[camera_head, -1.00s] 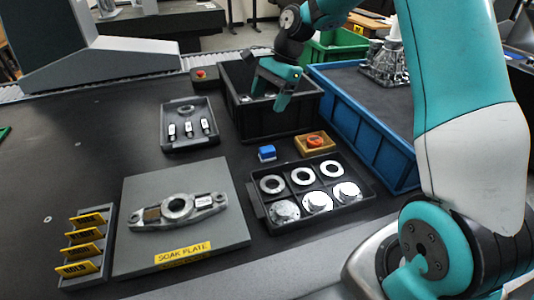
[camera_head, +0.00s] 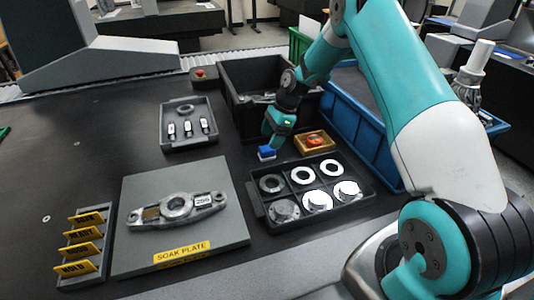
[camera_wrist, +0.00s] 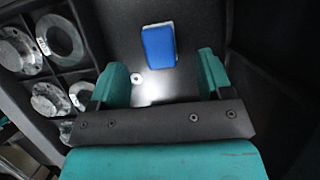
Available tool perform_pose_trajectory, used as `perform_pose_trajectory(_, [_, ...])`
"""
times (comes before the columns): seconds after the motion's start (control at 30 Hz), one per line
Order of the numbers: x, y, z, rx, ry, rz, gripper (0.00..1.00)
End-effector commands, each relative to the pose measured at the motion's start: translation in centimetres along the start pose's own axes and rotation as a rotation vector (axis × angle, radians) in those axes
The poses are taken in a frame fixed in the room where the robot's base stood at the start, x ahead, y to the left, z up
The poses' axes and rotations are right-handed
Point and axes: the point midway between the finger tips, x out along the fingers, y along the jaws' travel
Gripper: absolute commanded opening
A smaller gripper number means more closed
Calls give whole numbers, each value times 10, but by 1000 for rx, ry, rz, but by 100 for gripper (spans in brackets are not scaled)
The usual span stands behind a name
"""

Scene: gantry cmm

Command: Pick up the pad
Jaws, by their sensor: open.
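The pad is a small blue block with a pale edge. In the head view the pad (camera_head: 266,153) lies on the dark table, between the tray of rings and the black bin. My gripper (camera_head: 274,143) is just above and beside it there. In the wrist view the pad (camera_wrist: 158,46) lies beyond the fingertips, roughly midway between them and slightly tilted. My gripper (camera_wrist: 160,72) is open with nothing between its teal fingers. The gap between fingers and pad is hard to judge.
A compartment tray (camera_head: 258,206) with rings and flanges stands close in front. An orange-topped item sits in a small yellowish tray (camera_head: 330,150) to the right. The black bin (camera_head: 240,118) rises behind, the blue bin (camera_head: 378,165) at right. A soak plate (camera_head: 140,258) lies left.

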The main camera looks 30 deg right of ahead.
Motion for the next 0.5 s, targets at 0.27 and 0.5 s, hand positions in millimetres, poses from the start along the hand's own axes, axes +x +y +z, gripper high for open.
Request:
perform_pose_trajectory(0.27, [36, 2, -5, -1, -1, 4, 72])
perform_pose_trajectory(0.5, [53, 1, -5, -1, 0, 0, 72])
